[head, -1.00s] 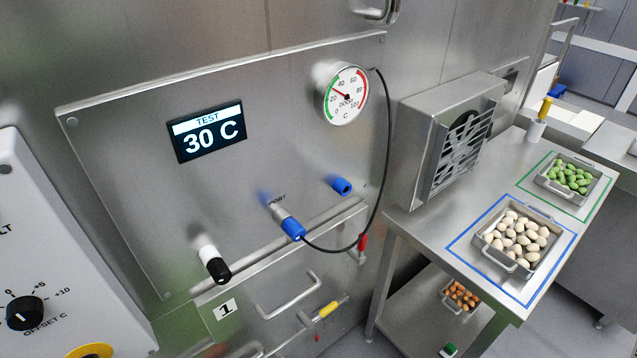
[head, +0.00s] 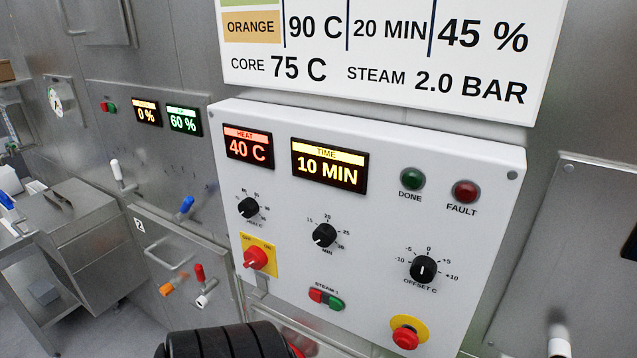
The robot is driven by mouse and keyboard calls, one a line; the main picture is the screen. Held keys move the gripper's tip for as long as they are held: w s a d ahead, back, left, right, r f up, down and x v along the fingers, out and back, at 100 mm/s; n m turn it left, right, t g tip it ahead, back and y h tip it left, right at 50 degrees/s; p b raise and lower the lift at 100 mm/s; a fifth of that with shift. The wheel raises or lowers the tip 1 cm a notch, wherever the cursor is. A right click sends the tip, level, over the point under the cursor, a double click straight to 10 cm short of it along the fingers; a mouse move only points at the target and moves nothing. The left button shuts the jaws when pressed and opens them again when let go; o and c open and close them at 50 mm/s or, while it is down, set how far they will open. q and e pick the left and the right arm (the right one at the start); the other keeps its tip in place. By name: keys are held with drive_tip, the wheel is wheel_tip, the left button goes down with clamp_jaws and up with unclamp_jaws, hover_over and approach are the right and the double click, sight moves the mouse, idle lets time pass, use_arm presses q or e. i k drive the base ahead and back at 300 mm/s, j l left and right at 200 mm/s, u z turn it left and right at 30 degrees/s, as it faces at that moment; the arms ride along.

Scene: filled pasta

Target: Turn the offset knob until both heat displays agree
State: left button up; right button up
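The offset knob (head: 423,269) is a round black knob at the lower right of the white control panel (head: 380,215). Its scale runs from -10 to +10, and its white mark seems to stand near 0. The heat display (head: 248,147) at the panel's upper left reads 40 C in red. Only a dark edge of another display (head: 629,243) shows at the right border, and its reading is cut off. Neither gripper can be made out. A black ribbed part at the bottom edge appears to be my own body.
The panel also has a time display (head: 329,166) reading 10 MIN, two smaller black knobs, a red switch (head: 256,257), steam buttons (head: 326,298) and a red stop button (head: 406,335). A printed sign (head: 390,50) hangs above. A steel cabinet (head: 75,235) stands at left.

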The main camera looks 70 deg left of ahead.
sight(423, 269)
drive_tip(key=k+u, duration=0.1)
drive_tip(key=u, duration=0.25)
drive_tip(key=j+u, duration=0.1)
drive_tip(key=u, duration=0.25)
drive_tip(key=k+u, duration=0.15)
drive_tip(key=u, duration=0.2)
drive_tip(key=j+u, duration=0.1)
drive_tip(key=u, duration=0.55)
